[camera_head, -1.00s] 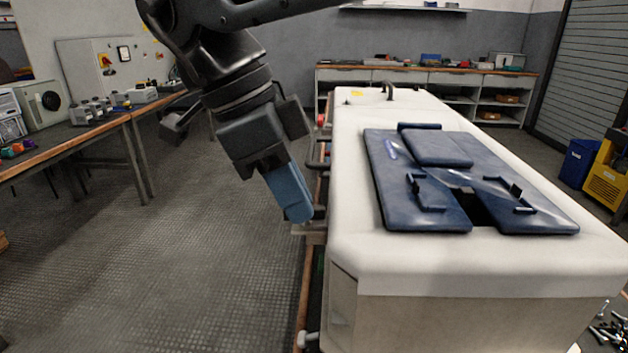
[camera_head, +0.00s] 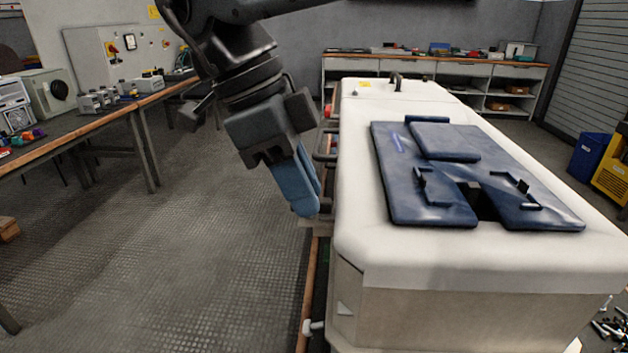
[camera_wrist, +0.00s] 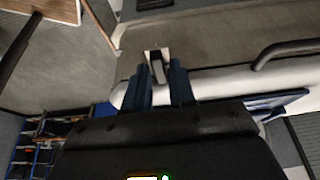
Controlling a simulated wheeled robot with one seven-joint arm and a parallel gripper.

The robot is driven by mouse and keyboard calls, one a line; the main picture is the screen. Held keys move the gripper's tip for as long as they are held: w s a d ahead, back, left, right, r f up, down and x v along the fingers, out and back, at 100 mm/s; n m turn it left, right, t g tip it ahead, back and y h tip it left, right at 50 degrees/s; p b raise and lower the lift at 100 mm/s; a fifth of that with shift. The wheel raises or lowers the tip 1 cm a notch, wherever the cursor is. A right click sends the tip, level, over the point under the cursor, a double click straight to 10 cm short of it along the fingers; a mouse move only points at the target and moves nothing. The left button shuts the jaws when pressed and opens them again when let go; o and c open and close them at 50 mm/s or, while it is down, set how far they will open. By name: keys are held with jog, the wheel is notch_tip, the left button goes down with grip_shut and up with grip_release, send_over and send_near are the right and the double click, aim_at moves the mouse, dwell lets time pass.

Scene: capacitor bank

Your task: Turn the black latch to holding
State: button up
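My gripper (camera_head: 307,208) has blue fingers and points down at the left side of the long white-topped cabinet (camera_head: 480,255). In the wrist view my gripper (camera_wrist: 162,80) shows its two fingers apart, with a gap between them. A small dark grey latch lever (camera_wrist: 157,70) on a pale plate (camera_wrist: 152,54) shows at the fingertips, in line with the gap. I cannot tell whether the fingers touch it. In the head view the latch is not visible; my gripper covers that part of the cabinet's side.
A dark curved handle (camera_wrist: 285,50) is on the cabinet side, right of the fingers. Blue pads (camera_head: 420,190) lie on the cabinet top. A workbench (camera_head: 75,140) with equipment stands at the left. The floor (camera_head: 190,250) between bench and cabinet is clear.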

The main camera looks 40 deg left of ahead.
jog(key=v, duration=0.7)
jog(key=shift+r, duration=0.4)
dwell(0.3)
